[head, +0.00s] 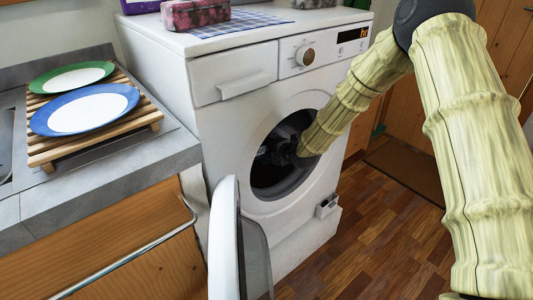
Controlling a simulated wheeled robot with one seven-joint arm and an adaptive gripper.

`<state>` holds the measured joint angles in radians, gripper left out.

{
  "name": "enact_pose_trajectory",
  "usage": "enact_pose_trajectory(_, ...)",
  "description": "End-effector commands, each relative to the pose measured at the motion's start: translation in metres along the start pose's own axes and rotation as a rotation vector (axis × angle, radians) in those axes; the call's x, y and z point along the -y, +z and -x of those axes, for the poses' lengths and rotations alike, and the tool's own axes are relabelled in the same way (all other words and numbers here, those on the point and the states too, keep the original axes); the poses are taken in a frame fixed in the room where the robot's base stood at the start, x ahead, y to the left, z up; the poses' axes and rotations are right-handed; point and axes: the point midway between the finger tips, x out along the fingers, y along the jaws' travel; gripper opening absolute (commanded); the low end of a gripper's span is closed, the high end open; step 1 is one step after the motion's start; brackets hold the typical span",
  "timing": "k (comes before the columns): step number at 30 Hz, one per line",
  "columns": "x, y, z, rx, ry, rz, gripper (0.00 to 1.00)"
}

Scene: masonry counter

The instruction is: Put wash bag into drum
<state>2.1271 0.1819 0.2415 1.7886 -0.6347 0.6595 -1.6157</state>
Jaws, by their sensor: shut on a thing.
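The white washing machine (235,62) stands in the middle of the head view with its round door (224,240) swung open toward me. The dark drum (268,178) shows through the opening. My gripper (270,153) is inside the opening, dark against the dark drum, with my arm coming in from the upper right. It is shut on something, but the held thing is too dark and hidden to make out. I cannot pick out a wash bag in the drum. A red and grey patterned soft-looking item (195,14) lies on top of the machine.
A checked blue cloth (240,22) lies on the machine top. At left, a green-rimmed plate (72,77) and a blue-rimmed plate (85,109) rest on a wooden rack (95,146) on the grey counter (130,180). The open door stands near the counter's metal rail (125,262). Wooden floor (375,235) is clear at right.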

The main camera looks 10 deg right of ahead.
Motion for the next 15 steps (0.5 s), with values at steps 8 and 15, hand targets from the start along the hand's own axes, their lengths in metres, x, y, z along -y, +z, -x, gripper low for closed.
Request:
enact_pose_trajectory(8, -0.0032, -0.0005, -0.0086, 0.000, 0.001, 0.000, 0.27)
enact_pose_trajectory(15, -0.0032, -0.0004, -0.0085, 0.000, 0.001, 0.000, 0.55)
